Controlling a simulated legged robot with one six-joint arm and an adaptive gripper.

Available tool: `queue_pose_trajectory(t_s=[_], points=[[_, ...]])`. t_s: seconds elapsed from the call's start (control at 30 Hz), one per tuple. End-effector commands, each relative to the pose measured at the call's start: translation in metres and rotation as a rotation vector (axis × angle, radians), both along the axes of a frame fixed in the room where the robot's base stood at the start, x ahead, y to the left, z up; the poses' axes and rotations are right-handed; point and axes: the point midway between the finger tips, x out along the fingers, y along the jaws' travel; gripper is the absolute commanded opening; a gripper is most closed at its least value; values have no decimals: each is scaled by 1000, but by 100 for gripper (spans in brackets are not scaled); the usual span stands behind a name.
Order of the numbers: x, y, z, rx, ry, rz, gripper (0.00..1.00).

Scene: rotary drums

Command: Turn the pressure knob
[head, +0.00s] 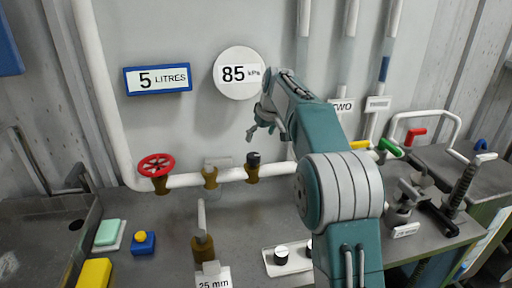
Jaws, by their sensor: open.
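A round white gauge (239,73) on the wall reads 85 kPa. Below it, a black knob (253,159) sits on a brass fitting on the horizontal white pipe. No visible label says which control is the pressure knob. My gripper (262,132) is open and empty, above the black knob and apart from it, with its fingers pointing left and down. My arm reaches up from the lower right and hides part of the pipe and bench.
A red handwheel (156,165) and a brass fitting (210,176) stand left on the pipe. A blue-framed sign (158,79) reads 5 LITRES. Clamps and coloured handles crowd the right.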

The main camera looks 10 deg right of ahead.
Motion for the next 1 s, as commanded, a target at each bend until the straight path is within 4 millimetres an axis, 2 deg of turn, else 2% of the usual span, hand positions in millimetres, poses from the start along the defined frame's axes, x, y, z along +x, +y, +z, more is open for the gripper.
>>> queue_pose_trajectory(t_s=[0.17, 0.47, 0.77, 1.0], points=[[-5, -2, 13, 0, 1, 0, 100], [-6, -2, 14, 0, 1, -2, 100], [1, 2, -5, 0, -2, -57, 100], [16, 8, -45, 0, 0, -56, 100]])
